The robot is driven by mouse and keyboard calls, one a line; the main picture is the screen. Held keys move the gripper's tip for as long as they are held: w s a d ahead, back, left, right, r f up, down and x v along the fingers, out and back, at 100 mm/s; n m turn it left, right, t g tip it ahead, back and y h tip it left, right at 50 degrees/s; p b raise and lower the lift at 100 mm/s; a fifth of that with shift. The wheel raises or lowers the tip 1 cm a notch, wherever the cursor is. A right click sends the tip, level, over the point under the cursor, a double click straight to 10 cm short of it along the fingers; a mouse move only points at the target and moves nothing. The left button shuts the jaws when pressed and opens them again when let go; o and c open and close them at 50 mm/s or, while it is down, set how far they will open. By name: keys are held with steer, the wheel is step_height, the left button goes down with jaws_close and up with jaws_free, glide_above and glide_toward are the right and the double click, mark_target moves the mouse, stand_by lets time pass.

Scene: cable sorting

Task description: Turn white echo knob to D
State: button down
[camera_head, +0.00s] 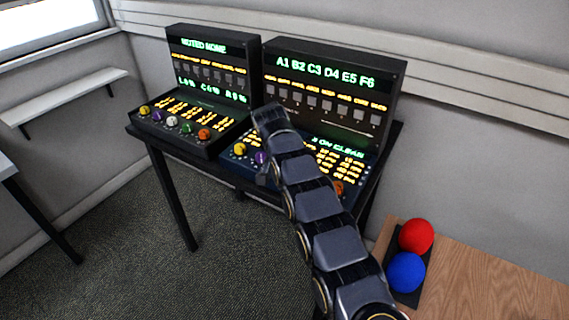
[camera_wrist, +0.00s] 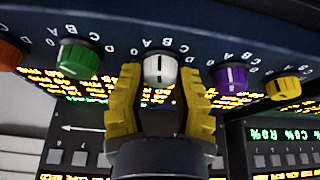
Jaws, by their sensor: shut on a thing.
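The white knob (camera_wrist: 159,66) sits on the dark blue panel in the wrist view, with a dark pointer line across its face. Letters A to D are printed around it, but I cannot tell which one the line marks. The yellow fingers of my gripper (camera_wrist: 160,80) stand on both sides of the knob and are shut on it. In the head view my arm covers this knob and most of the gripper, which is at the right console (camera_head: 224,170).
A green knob (camera_wrist: 79,59) and an orange knob (camera_wrist: 9,54) are to the left in the wrist view. A purple knob (camera_wrist: 230,79) and a yellow knob (camera_wrist: 283,87) are to the right. The left console (camera_head: 180,135) stands close by. Red (camera_head: 416,236) and blue balls (camera_head: 405,272) rest at lower right.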

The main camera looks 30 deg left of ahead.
steer(key=shift+s+f+m+h, duration=0.1)
steer(key=shift+f+m+h, duration=0.15)
steer(key=shift+m, duration=0.25)
steer(key=c, duration=0.7)
jaws_free()
steer(key=shift+o, duration=0.2)
steer(key=shift+r, duration=0.25)
steer(key=shift+s+r, duration=0.1)
steer(key=shift+r, duration=0.3)
steer(key=v, duration=1.1)
